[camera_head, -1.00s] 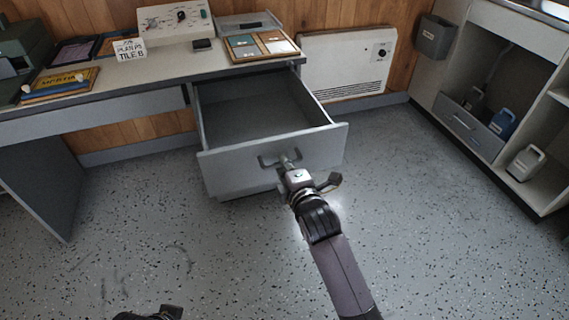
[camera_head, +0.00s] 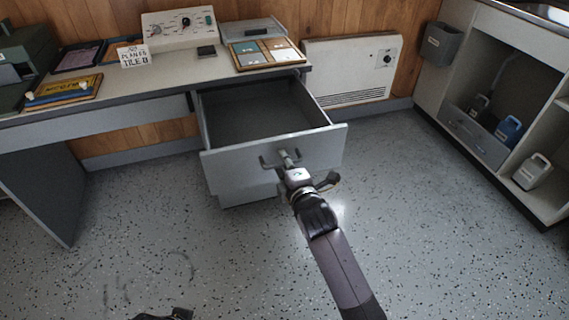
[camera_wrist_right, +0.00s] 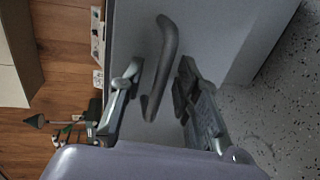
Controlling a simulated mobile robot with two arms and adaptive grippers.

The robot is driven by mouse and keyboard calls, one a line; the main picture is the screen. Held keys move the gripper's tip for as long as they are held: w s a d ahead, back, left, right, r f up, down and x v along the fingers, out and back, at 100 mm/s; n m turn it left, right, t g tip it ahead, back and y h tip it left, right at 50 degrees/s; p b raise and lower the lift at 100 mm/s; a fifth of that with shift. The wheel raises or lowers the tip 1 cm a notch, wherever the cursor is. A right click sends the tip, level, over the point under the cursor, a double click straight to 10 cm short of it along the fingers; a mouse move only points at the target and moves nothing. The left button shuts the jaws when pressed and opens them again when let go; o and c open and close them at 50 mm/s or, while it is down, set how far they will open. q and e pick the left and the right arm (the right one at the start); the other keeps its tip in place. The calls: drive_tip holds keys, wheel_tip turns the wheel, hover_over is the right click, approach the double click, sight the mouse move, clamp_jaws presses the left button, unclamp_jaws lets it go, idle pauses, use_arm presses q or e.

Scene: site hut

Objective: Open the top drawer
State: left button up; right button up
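The top drawer (camera_head: 231,170) of the grey desk stands pulled well out, and its inside looks empty. Its bar handle (camera_head: 268,163) is on the front panel. My right gripper (camera_head: 287,158) is at the handle. In the right wrist view the handle (camera_wrist_right: 168,50) shows between two spread fingers (camera_wrist_right: 155,92), with gaps on both sides, so the gripper is open around it. A dark part of my left gripper (camera_head: 172,314) shows at the bottom edge of the head view; its fingers cannot be made out.
The desk top (camera_head: 185,72) holds a control box (camera_head: 178,28), a small sign (camera_head: 133,54) and trays. A wall heater (camera_head: 350,70) is behind the drawer to the right. A cabinet with jugs (camera_head: 509,130) stands at the far right. The speckled floor in front is clear.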

drive_tip(key=shift+s, duration=0.15)
drive_tip(key=v, duration=1.1)
drive_tip(key=shift+s, duration=0.35)
drive_tip(key=shift+d, duration=0.2)
